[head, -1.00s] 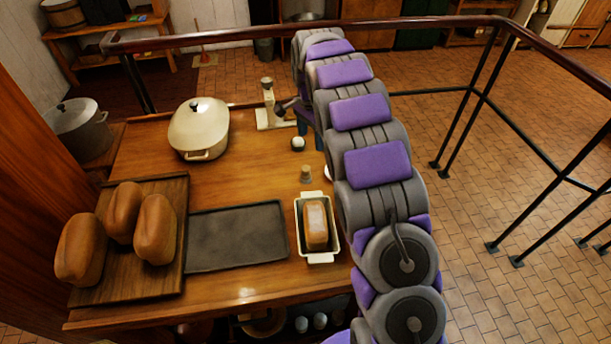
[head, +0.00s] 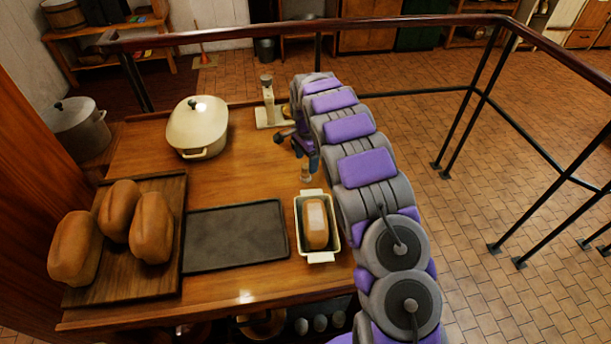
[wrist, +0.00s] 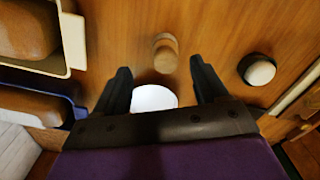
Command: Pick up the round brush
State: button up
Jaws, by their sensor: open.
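My gripper (wrist: 159,70) is open and empty above the wooden counter in the wrist view. A small round thing with a dark rim and a pale domed top (wrist: 258,71), which looks like the round brush, stands to the right of the fingers, apart from them. A short wooden cylinder (wrist: 165,55) stands just ahead of the fingertips, roughly between them; it also shows in the head view (head: 306,172). A white round thing (wrist: 153,98) shows between the fingers and is partly hidden by the gripper. In the head view my arm hides the likely brush.
The counter (head: 240,185) also holds a loaf tin (head: 336,245), a dark flat tray (head: 236,235), a board (head: 75,297) with loaves, a lidded cream pot (head: 198,125) and a pale stand (head: 270,117). A railing (head: 400,23) runs behind.

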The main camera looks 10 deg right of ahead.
aim_at(306, 166)
jog(key=f, duration=0.2)
jog(key=f+b, duration=0.1)
jog(key=f, duration=0.3)
jog(key=shift+w+f+b, duration=0.3)
jog(key=shift+w+b, duration=0.1)
jog(key=c, duration=1.2)
jog(key=shift+r, duration=0.1)
notch_tip(306, 166, up, 10)
jog(key=shift+f+p, duration=0.1)
jog(key=shift+p, duration=1.1)
jog(key=o, duration=0.5)
jog(key=c, duration=0.3)
